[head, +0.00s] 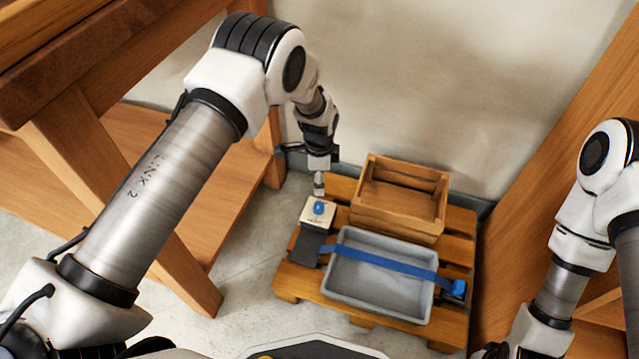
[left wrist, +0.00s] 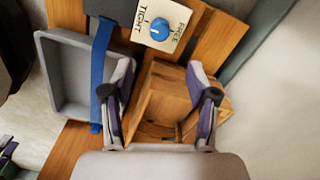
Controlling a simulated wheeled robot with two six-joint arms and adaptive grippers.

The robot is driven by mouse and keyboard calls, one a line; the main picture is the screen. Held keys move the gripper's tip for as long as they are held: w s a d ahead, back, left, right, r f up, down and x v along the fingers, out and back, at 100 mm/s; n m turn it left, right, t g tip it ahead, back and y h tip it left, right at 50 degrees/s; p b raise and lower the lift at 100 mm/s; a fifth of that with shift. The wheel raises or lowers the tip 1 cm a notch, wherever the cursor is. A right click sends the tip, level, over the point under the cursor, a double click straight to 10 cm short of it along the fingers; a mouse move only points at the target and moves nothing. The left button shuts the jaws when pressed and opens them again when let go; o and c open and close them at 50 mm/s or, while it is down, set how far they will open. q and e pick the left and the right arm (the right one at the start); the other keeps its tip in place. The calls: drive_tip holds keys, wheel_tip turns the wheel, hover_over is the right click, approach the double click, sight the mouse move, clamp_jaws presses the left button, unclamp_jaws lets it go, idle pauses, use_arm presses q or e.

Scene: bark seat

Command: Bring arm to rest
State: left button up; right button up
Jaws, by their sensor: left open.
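My left gripper (head: 319,182) hangs pointing down, just behind a blue knob (head: 319,207) in the head view. In the left wrist view its two fingers (left wrist: 160,92) are spread apart with nothing between them, in front of the wooden crate (left wrist: 152,88). The blue knob (left wrist: 159,29) sits on a pale plate (left wrist: 176,42) marked TIGHT and FREE, apart from the fingers. My right arm is at the right edge of the head view; its gripper is not seen.
A wooden pallet (head: 452,252) on the floor carries a grey tray (head: 375,291), a blue strap (head: 385,263) across it, and the wooden crate (head: 400,220). A wooden table (head: 75,135) stands left, a wooden panel (head: 535,180) right, and a pale wall (head: 450,80) behind.

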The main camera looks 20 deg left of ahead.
idle(0.3)
use_arm(q)
drive_tip(key=s+a+f+n+g, duration=0.1)
drive_tip(key=s+a+f, duration=0.15)
drive_tip(key=s, duration=0.45)
drive_tip(key=s+a+f+n+g, duration=0.1)
drive_tip(key=s+a+f, duration=0.15)
drive_tip(key=s, duration=0.55)
drive_tip(key=s+a+f+n+g, duration=0.1)
drive_tip(key=s+f+n, duration=0.15)
drive_tip(key=s, duration=0.45)
drive_tip(key=s+a+r+n+t, duration=0.1)
drive_tip(key=s+n, duration=0.3)
drive_tip(key=s, duration=0.4)
drive_tip(key=s+a+r+n+t, duration=0.1)
drive_tip(key=s+r+n, duration=0.1)
drive_tip(key=s+n, duration=0.45)
wheel_tip(320, 180, up, 38)
drive_tip(key=w+t+p, duration=0.1)
drive_tip(key=p, duration=3.8)
drive_tip(key=shift+d, duration=0.2)
